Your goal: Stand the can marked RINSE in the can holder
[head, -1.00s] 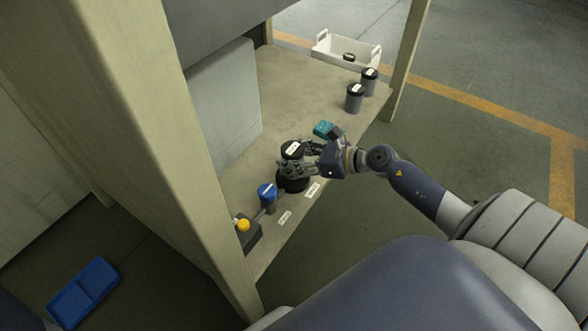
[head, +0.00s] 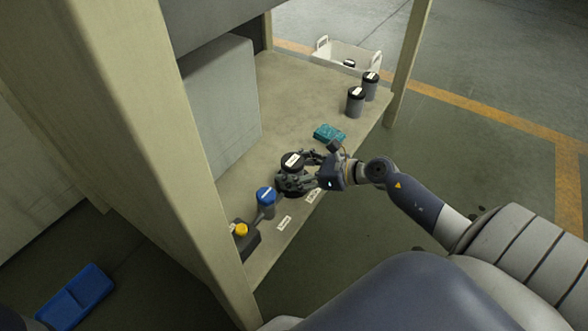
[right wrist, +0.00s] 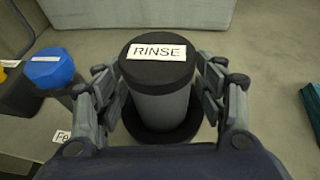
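The can marked RINSE (right wrist: 161,104) is grey with a black lid and a white label. It stands upright in the right wrist view, and its lid shows in the head view (head: 292,161). Its lower end is inside the round black can holder (right wrist: 163,138); whether it rests on the bottom is hidden. In the head view my right gripper (head: 298,179) reaches in from the right. My left gripper is not in view.
A blue-capped can (head: 265,197) and a dark box with a yellow knob (head: 241,230) stand left of the holder. A teal item (head: 329,132) lies behind. Two grey cans (head: 355,102) (head: 370,86) stand near the far edge, by a white bin (head: 345,55). A post (head: 170,150) rises at left.

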